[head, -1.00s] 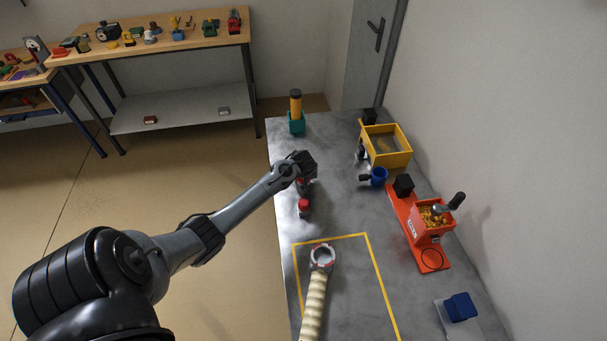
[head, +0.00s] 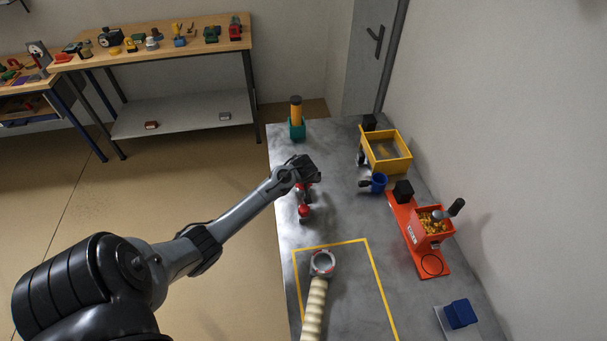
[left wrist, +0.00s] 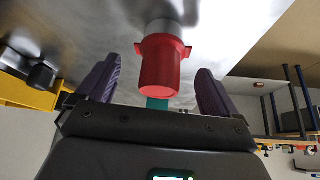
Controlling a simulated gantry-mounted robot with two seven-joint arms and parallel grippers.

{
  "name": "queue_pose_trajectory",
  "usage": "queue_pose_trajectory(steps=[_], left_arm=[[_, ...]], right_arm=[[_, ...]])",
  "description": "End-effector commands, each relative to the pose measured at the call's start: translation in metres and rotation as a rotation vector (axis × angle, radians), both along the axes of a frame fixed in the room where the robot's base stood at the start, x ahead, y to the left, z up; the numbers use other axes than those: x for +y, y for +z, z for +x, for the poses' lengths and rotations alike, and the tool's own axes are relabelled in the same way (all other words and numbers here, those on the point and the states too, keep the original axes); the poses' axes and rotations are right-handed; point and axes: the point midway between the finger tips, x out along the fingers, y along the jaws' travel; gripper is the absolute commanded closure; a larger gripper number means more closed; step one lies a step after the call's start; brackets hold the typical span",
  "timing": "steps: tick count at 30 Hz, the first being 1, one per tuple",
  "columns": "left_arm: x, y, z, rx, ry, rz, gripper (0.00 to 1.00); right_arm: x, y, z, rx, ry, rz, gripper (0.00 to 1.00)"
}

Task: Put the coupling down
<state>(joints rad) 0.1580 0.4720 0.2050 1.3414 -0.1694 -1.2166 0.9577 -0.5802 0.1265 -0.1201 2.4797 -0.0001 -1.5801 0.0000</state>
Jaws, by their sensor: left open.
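The red coupling (left wrist: 160,68), a short round piece with side lugs, shows in the left wrist view with a grey round part (left wrist: 166,30) beyond it. In the head view a red piece (head: 304,212) stands on the grey bench, just in front of my left gripper (head: 304,186). I take it for the coupling, partly hidden by the gripper. In the left wrist view my left gripper's fingers (left wrist: 155,88) are spread, one on each side of the coupling, with visible gaps. My right gripper is in neither view.
A ribbed cream hose (head: 314,310) with a grey ring end (head: 322,263) lies in the yellow outline. A teal holder (head: 297,131) stands at the back. The bench's left edge is close.

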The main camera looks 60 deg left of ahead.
Motion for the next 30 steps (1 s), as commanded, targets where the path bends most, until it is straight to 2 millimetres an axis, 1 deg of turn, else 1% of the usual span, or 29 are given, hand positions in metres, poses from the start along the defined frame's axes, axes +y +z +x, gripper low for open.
queue_pose_trajectory(steps=[1, 6, 9, 15, 21, 30], left_arm=[[-0.005, 0.01, -0.003, -0.001, 0.0, 0.0, 0.06], [-0.018, 0.038, -0.011, -0.002, -0.002, 0.0, 0.06], [-0.026, 0.053, -0.016, -0.001, -0.001, -0.002, 0.06], [-0.036, 0.073, -0.022, 0.0, -0.001, -0.001, 0.06], [-0.04, 0.081, -0.025, 0.0, 0.001, -0.001, 0.06], [-0.04, 0.081, -0.025, 0.001, 0.0, -0.001, 0.06]], right_arm=[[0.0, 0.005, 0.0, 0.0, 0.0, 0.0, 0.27], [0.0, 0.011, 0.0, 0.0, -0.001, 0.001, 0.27], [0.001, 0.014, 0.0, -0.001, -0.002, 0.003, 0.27], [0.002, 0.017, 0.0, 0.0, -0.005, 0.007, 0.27], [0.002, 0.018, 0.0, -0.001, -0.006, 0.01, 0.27], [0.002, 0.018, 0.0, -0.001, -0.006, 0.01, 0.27]])
